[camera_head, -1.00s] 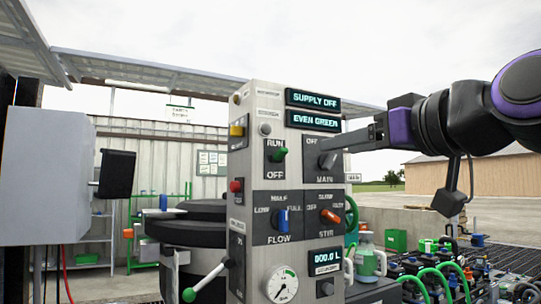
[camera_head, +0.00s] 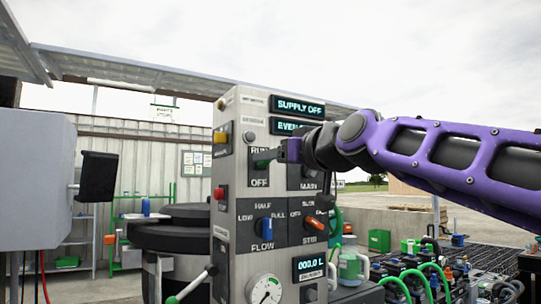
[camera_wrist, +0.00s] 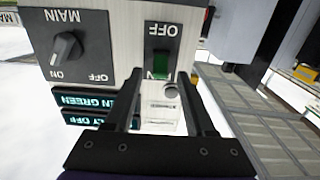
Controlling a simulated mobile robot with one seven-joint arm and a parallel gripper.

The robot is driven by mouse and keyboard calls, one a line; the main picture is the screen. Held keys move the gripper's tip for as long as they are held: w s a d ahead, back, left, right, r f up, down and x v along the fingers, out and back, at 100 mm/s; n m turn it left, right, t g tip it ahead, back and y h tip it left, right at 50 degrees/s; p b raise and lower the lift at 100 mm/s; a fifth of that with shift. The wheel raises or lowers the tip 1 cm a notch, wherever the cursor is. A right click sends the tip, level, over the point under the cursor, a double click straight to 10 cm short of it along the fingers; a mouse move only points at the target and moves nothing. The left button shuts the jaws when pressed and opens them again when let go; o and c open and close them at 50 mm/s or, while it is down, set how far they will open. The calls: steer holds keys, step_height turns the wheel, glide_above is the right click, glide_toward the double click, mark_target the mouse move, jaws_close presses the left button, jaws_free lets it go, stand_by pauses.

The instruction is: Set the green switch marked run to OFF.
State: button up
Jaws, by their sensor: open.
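The green run switch (camera_head: 262,163) is on the upper left plate of the grey panel, with RUN above it and OFF below, partly covered by my gripper (camera_head: 274,155). In the wrist view the panel appears upside down. There the green switch (camera_wrist: 161,66) shows as a green lever below the OFF label, toward the RUN end. My gripper (camera_wrist: 160,78) is open in the wrist view, its two fingers on either side of the lever. I cannot tell whether they touch it.
The MAIN knob (camera_wrist: 66,46) is close beside the switch. The blue FLOW knob (camera_head: 267,228) and orange STIR knob (camera_head: 316,223) are below. A red button (camera_head: 219,193) is on the panel's side face. Displays (camera_head: 297,106) read SUPPLY OFF and EVEN, partly covered.

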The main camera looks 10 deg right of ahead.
steer(key=shift+x, duration=0.8)
jaws_close()
